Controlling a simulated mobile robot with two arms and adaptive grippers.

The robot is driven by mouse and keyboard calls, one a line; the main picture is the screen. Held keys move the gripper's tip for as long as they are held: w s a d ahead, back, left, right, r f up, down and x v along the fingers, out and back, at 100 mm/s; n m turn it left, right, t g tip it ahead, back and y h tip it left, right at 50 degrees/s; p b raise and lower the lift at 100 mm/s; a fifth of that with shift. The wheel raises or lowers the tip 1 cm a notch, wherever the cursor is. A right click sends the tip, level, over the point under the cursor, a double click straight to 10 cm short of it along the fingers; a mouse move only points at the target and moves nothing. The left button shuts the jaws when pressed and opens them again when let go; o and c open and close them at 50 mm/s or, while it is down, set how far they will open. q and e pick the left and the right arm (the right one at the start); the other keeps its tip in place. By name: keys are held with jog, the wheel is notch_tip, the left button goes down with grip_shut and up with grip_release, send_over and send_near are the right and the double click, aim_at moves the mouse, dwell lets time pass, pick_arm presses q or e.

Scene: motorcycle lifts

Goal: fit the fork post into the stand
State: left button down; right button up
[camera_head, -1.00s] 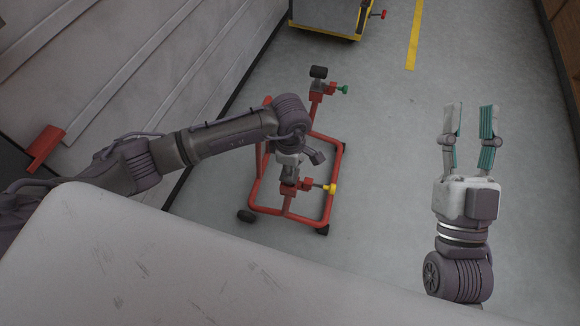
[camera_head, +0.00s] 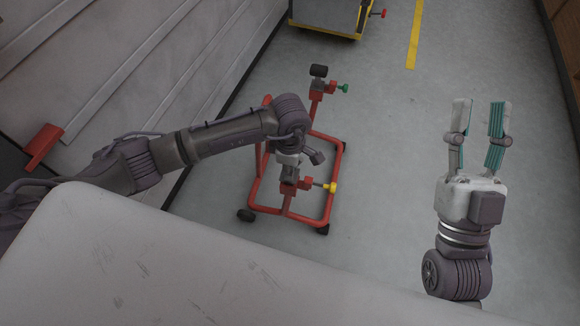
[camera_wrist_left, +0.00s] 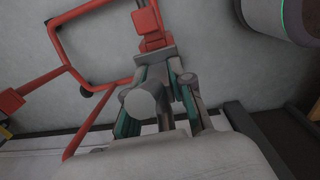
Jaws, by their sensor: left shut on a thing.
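The stand (camera_head: 325,205) is a red wheeled tube frame on the floor, with a green knob at its far upright and a yellow knob at its near socket (camera_head: 304,184). A dark roller tops the far upright. My left gripper (camera_head: 289,173) is over the near socket. In the left wrist view its teal-padded fingers (camera_wrist_left: 158,92) are shut on the fork post, whose grey round end (camera_wrist_left: 147,101) shows between them. The red socket (camera_wrist_left: 152,36) is beyond the fingertips; how deep the post sits in it is hidden. My right gripper (camera_head: 479,119) is open and empty.
A yellow-edged cart (camera_head: 325,27) stands behind the stand. A grey panelled surface (camera_head: 130,80) runs along the left, with a red bracket (camera_head: 42,146) on it. The floor right of the stand is clear, with a yellow line (camera_head: 413,40).

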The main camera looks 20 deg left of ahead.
pick_arm(q)
jog(key=shift+f, duration=0.15)
pick_arm(e)
jog(key=shift+s+r+t+y, duration=0.3)
jog(key=shift+s, duration=0.1)
pick_arm(q)
jog(key=shift+f, duration=0.1)
pick_arm(e)
jog(key=shift+s+r, duration=0.2)
